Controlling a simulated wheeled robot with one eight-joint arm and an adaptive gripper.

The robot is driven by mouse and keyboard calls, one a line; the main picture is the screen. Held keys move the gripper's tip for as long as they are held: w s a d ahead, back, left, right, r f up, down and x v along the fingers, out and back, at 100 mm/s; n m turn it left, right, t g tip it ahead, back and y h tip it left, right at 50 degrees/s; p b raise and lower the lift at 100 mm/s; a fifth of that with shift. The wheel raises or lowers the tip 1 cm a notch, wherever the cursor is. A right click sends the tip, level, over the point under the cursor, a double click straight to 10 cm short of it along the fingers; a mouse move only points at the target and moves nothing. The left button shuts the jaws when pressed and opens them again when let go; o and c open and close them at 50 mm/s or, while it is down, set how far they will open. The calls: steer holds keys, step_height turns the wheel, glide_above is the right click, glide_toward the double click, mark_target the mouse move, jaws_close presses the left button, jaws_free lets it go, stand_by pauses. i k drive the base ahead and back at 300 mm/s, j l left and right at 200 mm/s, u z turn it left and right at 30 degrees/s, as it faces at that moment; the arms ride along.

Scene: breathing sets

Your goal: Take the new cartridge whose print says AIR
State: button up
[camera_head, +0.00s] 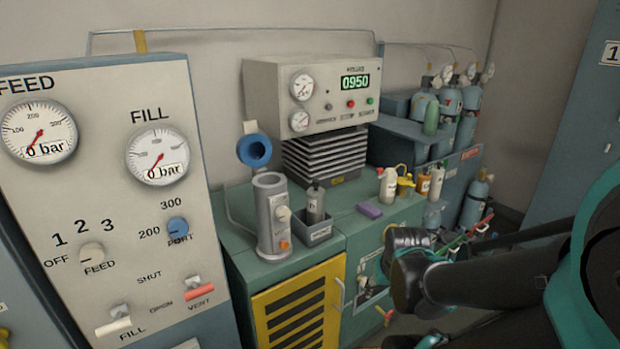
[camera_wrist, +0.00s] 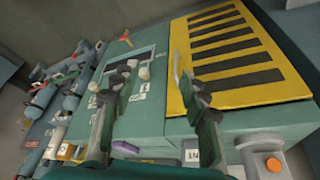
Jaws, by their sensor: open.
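A dark grey cartridge (camera_head: 316,203) stands upright in a small grey tray (camera_head: 320,235) on the green cabinet. Its print is too small to read, so I cannot tell whether it says AIR. A label shows on the tray, also too small to read. My gripper (camera_head: 398,258) is in front of the cabinet, to the right of and apart from the cartridge. In the wrist view my gripper (camera_wrist: 163,76) has its two fingers wide apart with nothing between them. The cartridge cannot be made out in the wrist view.
A grey metal housing (camera_head: 270,220) with an open top stands left of the tray, its blue ring-shaped cap (camera_head: 254,150) behind it. A purple block (camera_head: 369,210) and several small bottles (camera_head: 388,186) are to the right. A yellow slatted door (camera_head: 300,312) is below.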

mark_target(437, 172)
steer(key=l+u, duration=0.15)
steer(key=l, duration=0.45)
steer(key=i+l+u, duration=0.1)
steer(key=l, duration=0.45)
steer(key=l+u, duration=0.15)
steer(key=l, duration=0.45)
steer(key=l+u, duration=0.15)
steer(key=l, duration=0.45)
steer(key=l+u, duration=0.15)
steer(key=l, duration=0.45)
steer(key=k+l+u, duration=0.1)
steer(key=l, duration=0.45)
steer(key=k+l+u, duration=0.15)
steer(key=l, duration=0.45)
steer(key=l+u, duration=0.15)
steer(key=l, duration=0.4)
steer(key=k+l, duration=0.1)
steer(key=k, duration=0.45)
steer(key=k+l, duration=0.1)
steer(key=k, duration=0.45)
steer(key=i+l+u, duration=0.1)
steer(key=i+l, duration=1.45)
